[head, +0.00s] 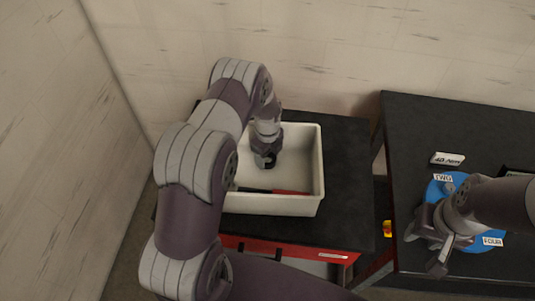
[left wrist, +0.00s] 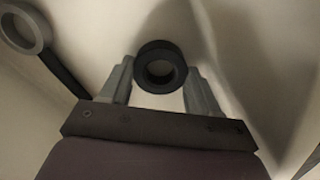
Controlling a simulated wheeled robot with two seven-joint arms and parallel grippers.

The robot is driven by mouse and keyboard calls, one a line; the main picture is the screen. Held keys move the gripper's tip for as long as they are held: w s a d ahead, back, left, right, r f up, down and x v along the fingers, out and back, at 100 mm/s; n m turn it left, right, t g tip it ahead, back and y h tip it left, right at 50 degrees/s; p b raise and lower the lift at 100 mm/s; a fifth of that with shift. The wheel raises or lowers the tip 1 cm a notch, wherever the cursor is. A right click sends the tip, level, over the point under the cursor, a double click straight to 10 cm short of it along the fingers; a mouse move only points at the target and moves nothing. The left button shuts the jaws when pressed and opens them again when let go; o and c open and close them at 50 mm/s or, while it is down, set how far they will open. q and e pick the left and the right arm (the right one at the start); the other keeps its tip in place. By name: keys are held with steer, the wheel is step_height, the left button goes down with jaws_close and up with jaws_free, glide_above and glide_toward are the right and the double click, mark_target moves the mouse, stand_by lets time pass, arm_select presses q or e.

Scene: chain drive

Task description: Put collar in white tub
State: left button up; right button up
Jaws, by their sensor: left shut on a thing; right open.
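The white tub (head: 318,170) stands on the black-topped cabinet in the middle of the head view. My left gripper (head: 264,158) reaches down over the inside of the tub. It is shut on the collar, a small black ring, which shows between the two grey fingers in the left wrist view (left wrist: 146,80). The collar's height above the tub floor is hard to tell. My right gripper (head: 427,252) is open over the right-hand table, beside a blue disc (head: 434,190), and I see nothing between its fingers.
A dark and red item (head: 290,192) lies in the tub near its front wall. A grey ring with a dark bar (left wrist: 30,30) shows at upper left in the left wrist view. The right-hand table (head: 420,125) carries labels reading TWO and FOUR. A wall stands close behind.

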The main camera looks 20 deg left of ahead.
arm_select(q)
steer(key=o, duration=1.3)
steer(key=shift+o, duration=0.5)
steer(key=shift+s, duration=0.15)
steer(key=shift+r, duration=0.35)
step_height(320, 180, up, 11)
steer(key=b, duration=0.3)
steer(key=s+d+r+n, duration=0.2)
steer(key=s+r+n, duration=0.1)
steer(key=s+n, duration=0.6)
steer(key=s+d+r+n+t, duration=0.1)
steer(key=s+d+r+n, duration=0.2)
steer(key=s+n, duration=0.7)
steer(key=shift+s+d+r+n, duration=0.2)
steer(key=shift+r+n, duration=0.4)
steer(key=shift+n, duration=0.6)
